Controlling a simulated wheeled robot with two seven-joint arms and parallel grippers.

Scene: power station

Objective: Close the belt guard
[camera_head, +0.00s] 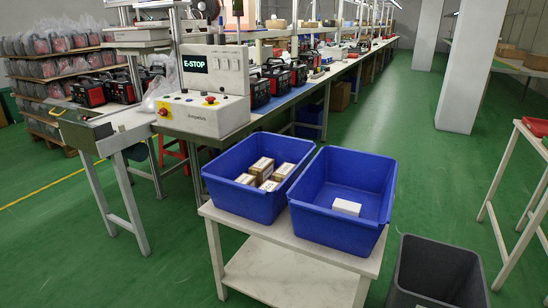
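The belt line (120,128) begins at the left, with a pale end section on grey legs. A white control box (205,113) with an E-STOP sign, a red button and a yellow-based button stands beside the belt. Neither of my grippers shows in the head view.
A white table (290,242) in front holds two blue bins, the left (226,193) with several small boxes, the right (317,218) with one white box. A grey bin (412,255) stands at lower right. Green floor is clear at lower left. Loaded racks (42,82) stand behind.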

